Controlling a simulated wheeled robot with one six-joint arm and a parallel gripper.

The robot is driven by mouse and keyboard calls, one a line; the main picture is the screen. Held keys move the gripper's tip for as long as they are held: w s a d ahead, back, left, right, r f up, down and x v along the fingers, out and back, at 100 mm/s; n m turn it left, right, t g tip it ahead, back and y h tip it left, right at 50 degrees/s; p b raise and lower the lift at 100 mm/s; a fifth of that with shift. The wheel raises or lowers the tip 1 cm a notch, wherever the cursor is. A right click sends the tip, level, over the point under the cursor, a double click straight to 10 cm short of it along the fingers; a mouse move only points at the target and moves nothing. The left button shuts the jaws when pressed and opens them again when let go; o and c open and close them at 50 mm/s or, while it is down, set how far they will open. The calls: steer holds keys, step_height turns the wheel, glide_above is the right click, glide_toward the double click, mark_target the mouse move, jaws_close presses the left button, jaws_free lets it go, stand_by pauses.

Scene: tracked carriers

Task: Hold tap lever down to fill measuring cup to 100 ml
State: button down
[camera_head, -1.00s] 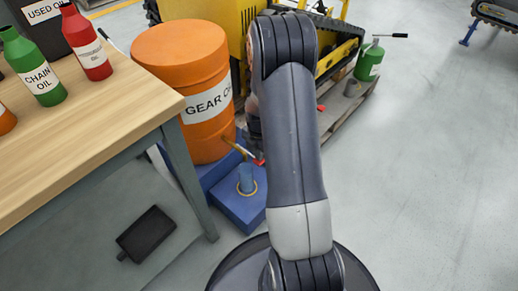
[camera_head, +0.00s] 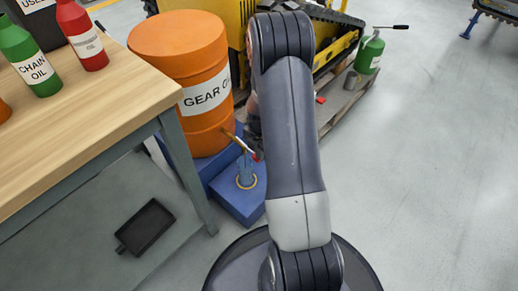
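The orange drum (camera_head: 178,85), labelled "GEAR O…", stands on a blue base. A brass tap (camera_head: 229,134) sticks out low on its right side, with a thin lever ending in a red tip (camera_head: 256,157). A small bluish measuring cup (camera_head: 245,175) stands below the tap inside a yellow ring on the blue base (camera_head: 237,203). Its liquid level is too small to read. My gripper is mostly hidden behind my arm. A dark part of it (camera_head: 253,121) shows at the arm's left edge, just above the lever. I cannot see its fingertips or any contact.
A wooden workbench (camera_head: 75,120) with green and red oil bottles stands at the left. A black tray (camera_head: 147,226) lies beneath it. Behind my arm are a yellow machine (camera_head: 200,12) and a pallet (camera_head: 345,106) with a green can (camera_head: 370,56). The floor at right is clear.

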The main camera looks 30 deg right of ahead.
steer(key=shift+w+f+b, duration=0.1)
steer(key=shift+f+b, duration=0.45)
steer(key=shift+f, duration=1.25)
steer(key=shift+r, duration=0.2)
steer(key=shift+r+p, duration=0.65)
steer(key=shift+r, duration=0.05)
